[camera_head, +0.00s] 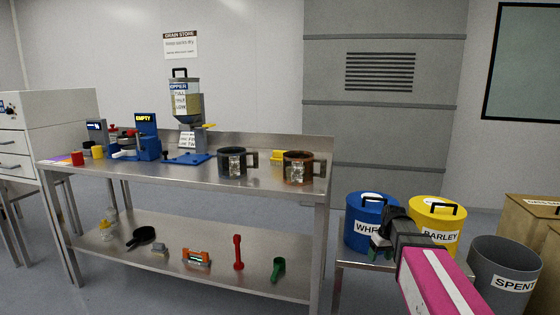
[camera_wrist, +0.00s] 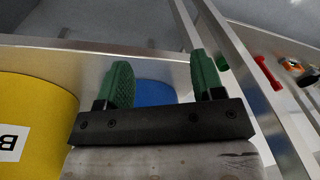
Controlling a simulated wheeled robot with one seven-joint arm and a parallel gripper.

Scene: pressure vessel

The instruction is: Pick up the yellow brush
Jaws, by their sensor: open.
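A small yellow object (camera_head: 279,156) lies on the steel table top between the two mugs, partly behind the copper one; it may be the yellow brush, but its shape is hard to tell. My gripper (camera_head: 379,246) is at the right, off the table's right end, in front of the blue WHEAT bucket. In the wrist view my gripper (camera_wrist: 160,78) shows two green fingers spread apart with nothing between them. The yellow object does not show clearly in the wrist view.
The steel table (camera_head: 110,172) holds a grey mug (camera_head: 232,162), a copper mug (camera_head: 298,168) and a hopper (camera_head: 186,100). Its lower shelf (camera_head: 200,237) carries tools. A blue bucket (camera_head: 368,212), yellow BARLEY bucket (camera_head: 438,212) and grey SPENT bin (camera_head: 505,265) stand right.

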